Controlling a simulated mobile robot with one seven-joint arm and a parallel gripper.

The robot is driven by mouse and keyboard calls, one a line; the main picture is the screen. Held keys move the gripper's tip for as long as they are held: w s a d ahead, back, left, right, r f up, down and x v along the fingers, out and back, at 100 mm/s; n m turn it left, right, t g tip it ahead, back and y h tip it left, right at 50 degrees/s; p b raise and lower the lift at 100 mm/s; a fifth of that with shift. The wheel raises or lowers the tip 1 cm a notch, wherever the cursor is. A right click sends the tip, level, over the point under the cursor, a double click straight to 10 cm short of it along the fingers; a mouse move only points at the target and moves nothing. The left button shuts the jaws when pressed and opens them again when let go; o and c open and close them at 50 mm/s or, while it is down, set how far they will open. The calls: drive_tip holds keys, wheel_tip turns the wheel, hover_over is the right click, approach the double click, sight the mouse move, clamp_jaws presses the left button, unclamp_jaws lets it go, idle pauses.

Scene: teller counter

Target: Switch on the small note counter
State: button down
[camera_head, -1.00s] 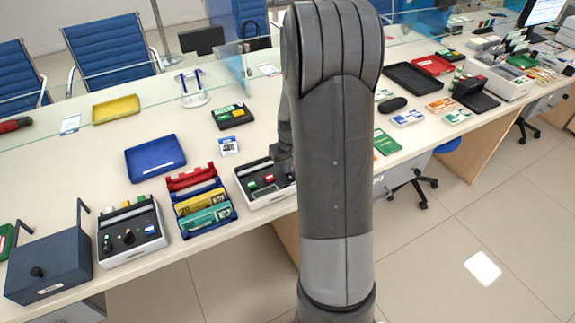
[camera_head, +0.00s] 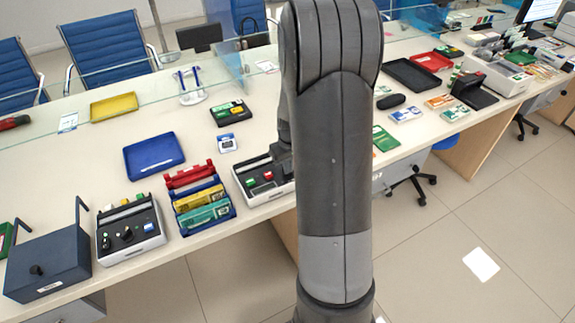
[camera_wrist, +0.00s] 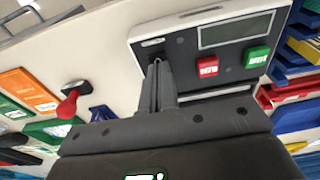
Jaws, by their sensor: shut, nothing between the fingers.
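A small dark-topped machine with a light casing (camera_head: 262,196) stands at the counter's front edge, partly hidden behind my arm. In the wrist view, its panel (camera_wrist: 185,50) has a grey display (camera_wrist: 235,31), a red button (camera_wrist: 208,67) and a green button (camera_wrist: 257,57). My gripper (camera_wrist: 158,66) is shut and empty, its fingertips over the panel's edge beside the red button, near a small marked spot. I cannot tell whether they touch it. Another machine with knobs (camera_head: 130,237) stands further left. The pictures do not settle which one is the small note counter.
A rack of red, yellow and green cases (camera_head: 200,200) stands left of the machine, with a blue tray (camera_head: 154,155) behind it. A dark blue box (camera_head: 48,264) is at far left. In the wrist view, a red-knobbed item (camera_wrist: 68,104) lies near my gripper.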

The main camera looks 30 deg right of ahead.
sight(290, 175)
wheel_tip(290, 175, up, 14)
drive_tip(key=s, duration=0.2)
idle(0.4)
drive_tip(key=shift+s+f, duration=0.1)
drive_tip(key=shift+w+t, duration=0.3)
drive_tip(key=shift+w, duration=0.4)
drive_tip(key=f, duration=0.4)
drive_tip(key=w+f, duration=0.1)
drive_tip(key=f, duration=0.4)
drive_tip(key=w+f, duration=0.1)
drive_tip(key=f, duration=0.3)
drive_tip(key=shift+w+f, duration=0.1)
drive_tip(key=shift+f, duration=0.3)
